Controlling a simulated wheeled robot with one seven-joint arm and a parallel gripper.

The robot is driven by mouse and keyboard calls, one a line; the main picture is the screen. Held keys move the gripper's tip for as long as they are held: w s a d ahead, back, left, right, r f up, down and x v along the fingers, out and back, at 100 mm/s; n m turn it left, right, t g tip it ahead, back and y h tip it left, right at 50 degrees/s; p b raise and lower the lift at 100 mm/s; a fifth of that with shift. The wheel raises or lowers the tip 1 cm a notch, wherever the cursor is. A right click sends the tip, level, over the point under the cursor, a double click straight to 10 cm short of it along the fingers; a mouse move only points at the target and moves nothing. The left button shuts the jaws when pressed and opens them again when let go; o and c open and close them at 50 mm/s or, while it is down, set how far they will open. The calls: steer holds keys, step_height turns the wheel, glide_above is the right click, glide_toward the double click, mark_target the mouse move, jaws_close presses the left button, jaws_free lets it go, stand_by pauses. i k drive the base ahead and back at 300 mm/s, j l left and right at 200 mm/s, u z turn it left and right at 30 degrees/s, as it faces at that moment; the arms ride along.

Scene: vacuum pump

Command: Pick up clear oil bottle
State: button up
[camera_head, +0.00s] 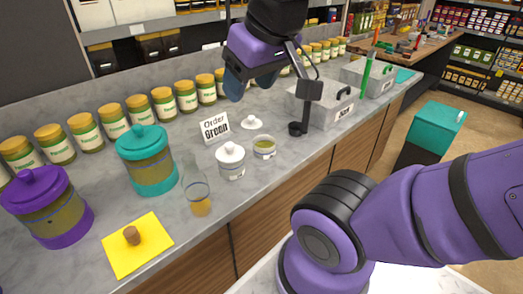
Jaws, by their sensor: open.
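A clear glass bottle (198,191) stands upright on the grey counter, with amber oil in its lower part. It is in front of the teal-lidded jar and left of the small white jars. My gripper (236,88) hangs above the back of the counter, up and to the right of the bottle and well apart from it. It is open, with nothing seen between its fingers. The far side of the fingers is hidden.
A teal jar (148,161) and a purple jar (47,206) stand left of the bottle. A yellow mat (151,254) with a cork lies in front. White-lidded (231,162) and open (264,147) small jars stand right. An "Order Green" sign (215,127) and yellow-lidded jars line the back.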

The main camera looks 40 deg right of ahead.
mark_target(194, 184)
steer(key=j+z, duration=0.1)
steer(key=z, duration=0.7)
steer(key=k+j+z, duration=0.1)
steer(key=z, duration=0.35)
steer(key=k+z, duration=0.1)
steer(key=z, duration=0.3)
steer(key=k+j, duration=0.3)
steer(key=k, duration=0.25)
steer(key=j+z, duration=0.05)
